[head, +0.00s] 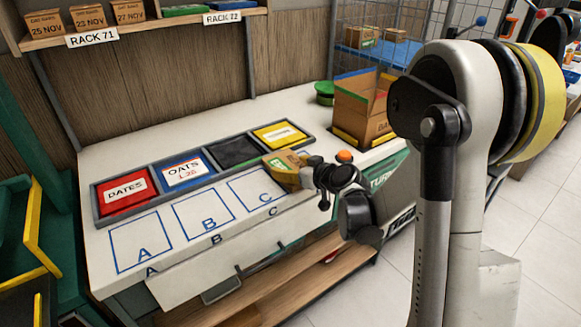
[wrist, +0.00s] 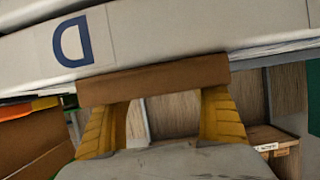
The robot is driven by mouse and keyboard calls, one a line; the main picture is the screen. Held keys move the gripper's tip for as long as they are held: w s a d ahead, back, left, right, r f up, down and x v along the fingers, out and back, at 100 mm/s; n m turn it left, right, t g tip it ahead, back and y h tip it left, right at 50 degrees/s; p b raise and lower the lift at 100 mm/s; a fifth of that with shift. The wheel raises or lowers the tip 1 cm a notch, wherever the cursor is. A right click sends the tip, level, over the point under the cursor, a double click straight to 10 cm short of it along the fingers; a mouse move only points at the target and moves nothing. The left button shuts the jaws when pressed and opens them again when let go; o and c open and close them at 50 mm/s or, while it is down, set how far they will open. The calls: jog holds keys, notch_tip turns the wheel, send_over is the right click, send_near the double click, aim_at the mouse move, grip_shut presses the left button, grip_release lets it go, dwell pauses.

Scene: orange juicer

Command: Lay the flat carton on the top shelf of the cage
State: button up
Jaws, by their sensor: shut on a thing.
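The flat carton (head: 283,171), brown with a yellow and green label, is in my gripper (head: 306,176) just above the front right of the white table. In the wrist view the carton (wrist: 155,78) shows as a thin brown edge across both yellow fingers, which are shut on it. A table square marked D shows close beyond it in that view. The wire cage (head: 408,14) stands at the back behind the table, with small cartons on a blue-edged level. Its top shelf cannot be made out in the head view.
An open cardboard box (head: 362,108) stands at the table's right end, with a green round thing (head: 324,92) beside it. A tray (head: 150,211) of coloured bins lies along the table. Rack shelves (head: 145,32) hang above. Floor at right (head: 545,215) is clear.

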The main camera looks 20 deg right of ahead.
jog(key=o, duration=1.2)
